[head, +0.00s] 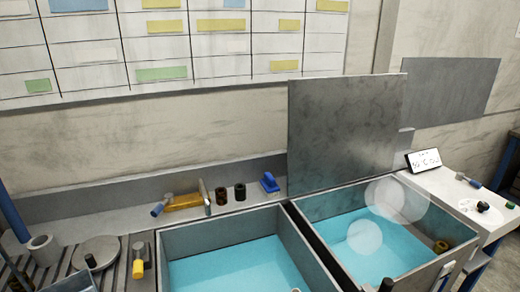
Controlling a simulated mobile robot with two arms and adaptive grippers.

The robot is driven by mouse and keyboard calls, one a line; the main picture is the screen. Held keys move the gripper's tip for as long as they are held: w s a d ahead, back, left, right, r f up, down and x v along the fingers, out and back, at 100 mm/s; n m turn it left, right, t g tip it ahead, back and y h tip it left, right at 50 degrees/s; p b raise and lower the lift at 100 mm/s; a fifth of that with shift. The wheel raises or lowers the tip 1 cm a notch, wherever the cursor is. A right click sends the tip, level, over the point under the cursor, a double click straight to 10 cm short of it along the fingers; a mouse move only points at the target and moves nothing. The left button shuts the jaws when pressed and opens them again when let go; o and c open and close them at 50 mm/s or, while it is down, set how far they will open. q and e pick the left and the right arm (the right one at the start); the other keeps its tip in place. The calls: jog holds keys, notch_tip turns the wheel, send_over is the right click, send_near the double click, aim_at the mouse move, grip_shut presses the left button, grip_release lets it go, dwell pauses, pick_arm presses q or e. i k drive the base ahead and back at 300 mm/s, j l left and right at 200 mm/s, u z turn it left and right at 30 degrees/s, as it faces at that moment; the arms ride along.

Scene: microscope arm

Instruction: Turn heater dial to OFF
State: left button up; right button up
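A small round black knob (483,207) sits beside a pale round plate (467,205) on the white side table at the right; it may be the heater dial, but its markings are too small to read. A tilted white display sign (423,160) with dark writing, partly legible as a temperature in C, stands at the back of that table. Neither of my grippers can be made out in the head view.
Two grey tanks of blue liquid, left (240,268) and right (385,245), fill the middle. Pale puffs hang over the right tank, with an upright metal panel (345,130) behind it. A blue-handled tool (468,180) lies near the knob. Several small items line the back ledge.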

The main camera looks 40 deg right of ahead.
aim_at(482, 206)
jog(key=z, duration=2.75)
jog(key=i+l+u, duration=0.25)
jog(key=i, duration=0.2)
jog(key=i+l+u, duration=0.3)
jog(key=i, duration=0.15)
